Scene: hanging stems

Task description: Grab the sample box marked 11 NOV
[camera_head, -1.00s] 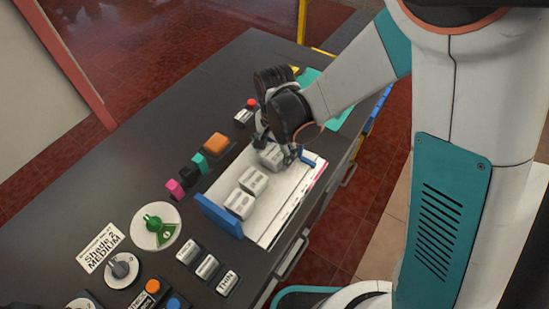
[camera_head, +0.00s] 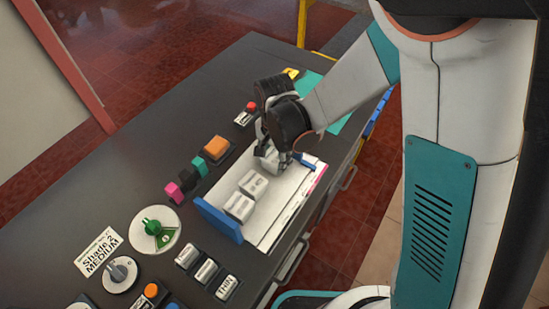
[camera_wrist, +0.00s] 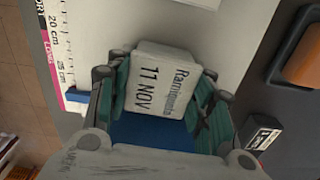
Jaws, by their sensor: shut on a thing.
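The sample box marked 11 NOV (camera_wrist: 160,82) is a white block with rounded edges. In the wrist view its label reads "Ramiquinha 11 NOV", as far as I can make out. My gripper (camera_wrist: 160,95) is shut on it, with a teal-padded finger against each side. In the head view my gripper (camera_head: 272,160) is at the far end of the white board (camera_head: 268,226), and the box (camera_head: 270,158) is partly hidden by the fingers. I cannot tell whether the box touches the board.
Two other white boxes (camera_head: 253,184) (camera_head: 239,208) sit on the board, near a blue end stop (camera_head: 217,221). An orange button (camera_head: 216,147) and pink, black and green blocks lie left of the board. Knobs and small labelled blocks fill the counter's near end.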

